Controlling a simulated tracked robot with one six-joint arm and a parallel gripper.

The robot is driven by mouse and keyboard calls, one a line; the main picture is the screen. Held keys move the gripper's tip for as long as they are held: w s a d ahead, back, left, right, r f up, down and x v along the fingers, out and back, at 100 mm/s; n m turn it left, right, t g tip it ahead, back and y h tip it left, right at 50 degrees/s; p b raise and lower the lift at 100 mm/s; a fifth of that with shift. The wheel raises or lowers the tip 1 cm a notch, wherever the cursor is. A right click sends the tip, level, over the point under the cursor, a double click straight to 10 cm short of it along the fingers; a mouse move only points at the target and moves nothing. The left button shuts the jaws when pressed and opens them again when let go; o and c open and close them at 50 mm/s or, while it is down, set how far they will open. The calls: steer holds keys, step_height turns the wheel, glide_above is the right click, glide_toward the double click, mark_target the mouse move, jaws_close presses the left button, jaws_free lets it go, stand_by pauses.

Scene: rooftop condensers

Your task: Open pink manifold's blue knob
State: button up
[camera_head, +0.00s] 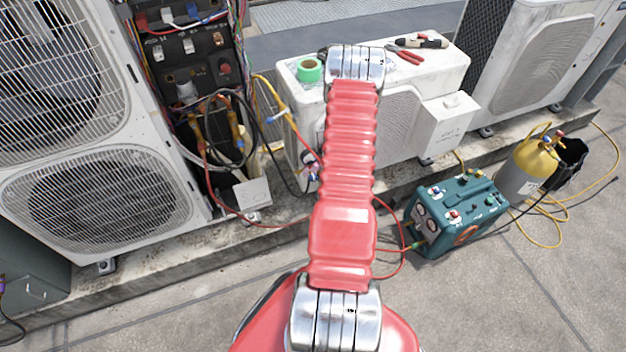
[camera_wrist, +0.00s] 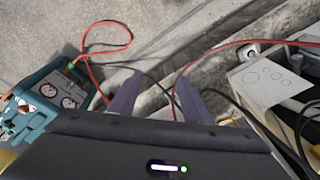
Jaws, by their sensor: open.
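A small manifold-like thing (camera_head: 311,167) with dark, reddish and pale parts hangs at the front left of the white condenser in the head view. My arm partly covers it, and it is too small to make out a blue knob. No pink manifold or blue knob shows clearly in the wrist view. My gripper (camera_wrist: 157,88) is open, with two purple fingers apart and nothing seen held between them. Concrete and a dark hose lie beyond the fingers. In the head view my gripper is hidden behind my arm.
A teal machine (camera_head: 456,216) with gauges stands on the ground to the right; it also shows in the wrist view (camera_wrist: 40,100). A red hose (camera_wrist: 107,48) loops nearby. An open wiring cabinet (camera_head: 190,60) is left. A yellow-topped cylinder (camera_head: 528,165) stands far right.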

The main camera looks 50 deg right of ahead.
step_height(320, 180, down, 11)
steer(key=s+m+t, duration=0.2)
steer(key=m, duration=0.2)
steer(key=m+t+h, duration=0.7)
steer(key=m+t, duration=0.5)
steer(key=m, duration=0.1)
glide_toward(313, 179)
steer(key=s+a+f, duration=0.2)
steer(key=s, duration=0.1)
steer(key=shift+w+d+r+m+h, duration=0.2)
steer(key=shift+r+m+h, duration=0.2)
steer(key=shift+m, duration=0.1)
steer(key=x, duration=1.3)
steer(key=shift+w+d, duration=0.15)
steer(key=shift+w, duration=0.2)
